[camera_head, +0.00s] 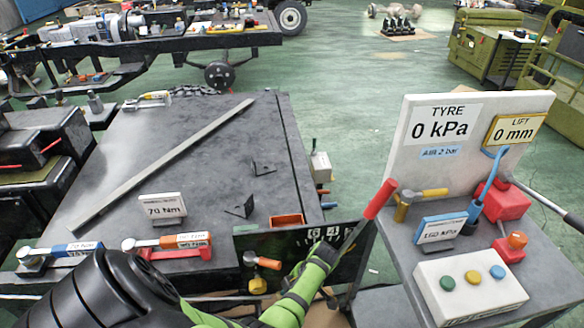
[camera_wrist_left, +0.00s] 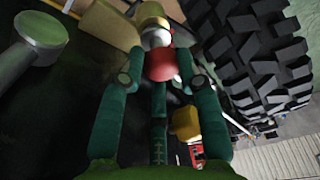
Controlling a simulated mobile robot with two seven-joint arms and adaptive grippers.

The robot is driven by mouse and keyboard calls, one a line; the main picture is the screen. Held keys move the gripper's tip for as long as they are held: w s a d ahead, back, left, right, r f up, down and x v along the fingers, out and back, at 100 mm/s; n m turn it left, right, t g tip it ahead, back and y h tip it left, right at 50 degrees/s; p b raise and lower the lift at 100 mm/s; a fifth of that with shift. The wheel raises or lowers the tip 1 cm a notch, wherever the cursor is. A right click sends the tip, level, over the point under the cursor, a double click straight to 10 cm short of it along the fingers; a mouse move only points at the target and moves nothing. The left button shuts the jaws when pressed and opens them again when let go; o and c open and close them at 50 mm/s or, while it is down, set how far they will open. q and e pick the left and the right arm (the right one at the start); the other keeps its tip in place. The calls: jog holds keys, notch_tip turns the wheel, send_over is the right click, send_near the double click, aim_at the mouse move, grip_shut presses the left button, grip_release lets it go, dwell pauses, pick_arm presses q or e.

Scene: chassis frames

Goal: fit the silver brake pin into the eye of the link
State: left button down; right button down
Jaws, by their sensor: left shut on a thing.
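My left gripper (camera_head: 328,254) reaches down at the dark number panel in the head view, beside the shaft of a red-handled lever. In the left wrist view its teal fingers (camera_wrist_left: 157,78) are closed around a red rounded piece (camera_wrist_left: 160,65). A silvery-white round end (camera_wrist_left: 156,38) shows just beyond the red piece. I cannot tell for sure whether this is the silver brake pin. A tan block (camera_wrist_left: 105,30) lies behind it. I cannot make out the eye of the link in either view. My right gripper is not in view.
A large black tyre (camera_wrist_left: 255,50) stands close right of the fingers. A grey round-headed stud (camera_wrist_left: 40,32) is at upper left. The red-handled lever (camera_head: 376,199) rises beside the gripper. A control stand (camera_head: 470,285) is at right. The dark table (camera_head: 200,130) has mostly bare room.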

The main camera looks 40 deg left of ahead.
pick_arm(q)
jog(key=shift+f+b, duration=0.3)
jog(key=shift+f, duration=0.2)
jog(key=c, duration=0.8)
grip_release()
jog(key=shift+r, duration=0.1)
jog(key=v, duration=1.2)
